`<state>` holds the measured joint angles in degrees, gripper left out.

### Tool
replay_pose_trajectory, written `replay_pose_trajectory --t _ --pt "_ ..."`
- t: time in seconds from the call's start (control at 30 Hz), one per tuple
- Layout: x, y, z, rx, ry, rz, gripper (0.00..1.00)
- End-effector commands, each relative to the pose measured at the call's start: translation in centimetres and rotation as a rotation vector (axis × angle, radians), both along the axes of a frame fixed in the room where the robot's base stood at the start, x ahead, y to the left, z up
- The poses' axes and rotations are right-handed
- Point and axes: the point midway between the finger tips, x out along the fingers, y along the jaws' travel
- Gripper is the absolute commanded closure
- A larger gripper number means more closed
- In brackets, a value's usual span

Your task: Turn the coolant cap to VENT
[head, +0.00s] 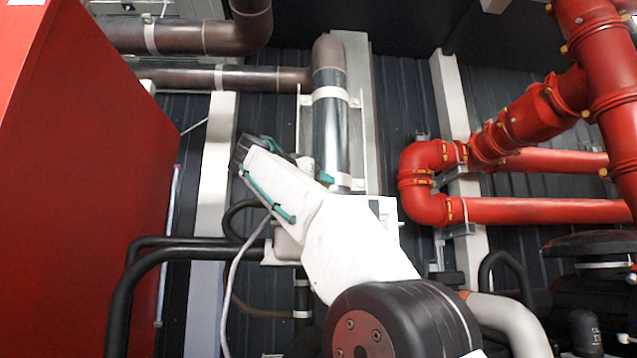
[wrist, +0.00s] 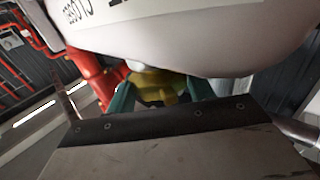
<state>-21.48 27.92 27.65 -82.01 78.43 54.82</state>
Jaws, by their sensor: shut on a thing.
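In the wrist view the coolant cap, a dull yellow knob (wrist: 152,84), sits between the two green fingers of my gripper (wrist: 157,94). The gripper is shut on it, one finger on each side. In the head view my white arm reaches up and left; the cap and the fingertips cannot be made out there.
In the head view a red cabinet (head: 75,190) stands at left. Dark pipes (head: 185,37) run across the upper left to a vertical pipe (head: 330,130) behind my arm. Red pipes (head: 530,210) fill the right side. Black bent hoses (head: 165,252) lie low, left of my arm.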

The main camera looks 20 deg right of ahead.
Motion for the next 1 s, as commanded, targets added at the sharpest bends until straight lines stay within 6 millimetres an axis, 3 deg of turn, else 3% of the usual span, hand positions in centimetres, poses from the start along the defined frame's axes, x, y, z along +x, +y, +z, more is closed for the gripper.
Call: replay_pose_trajectory --t 0.7,0.73,0.8,1.0 --pt "0.03 -0.16 -0.15 0.002 0.004 -0.052 0.7" --pt "0.03 -0.16 -0.14 0.002 0.004 -0.052 0.45" --pt "0.02 -0.15 -0.13 0.002 0.004 -0.051 0.25" --pt "0.03 0.04 -0.08 0.001 0.003 -0.047 0.25"
